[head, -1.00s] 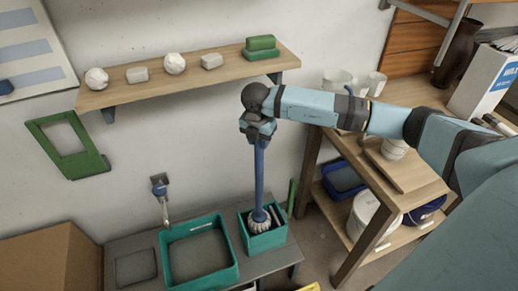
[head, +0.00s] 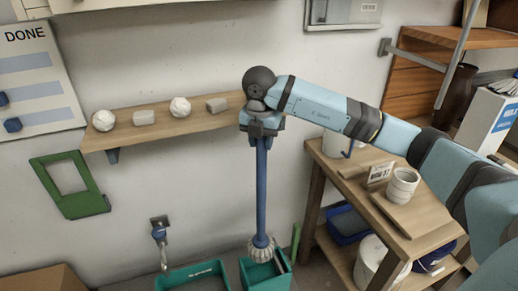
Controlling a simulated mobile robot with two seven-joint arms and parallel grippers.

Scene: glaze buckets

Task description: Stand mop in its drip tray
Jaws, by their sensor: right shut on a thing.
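The mop has a blue handle (head: 261,195) and a pale stringy head (head: 262,250). It hangs upright below my right gripper (head: 261,130), which is shut on the top of its handle. The mop head overlaps the back part of a small teal tray (head: 253,277), whose lower part is cut off by the frame's bottom edge. I cannot tell whether the head rests inside the tray or hovers just above it. My left gripper is not in view.
A larger teal basin (head: 190,277) is left of the tray, under a wall tap (head: 159,232). A wall shelf (head: 150,128) with several pale lumps is behind the handle. A wooden rack (head: 410,215) with pots and buckets stands at right.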

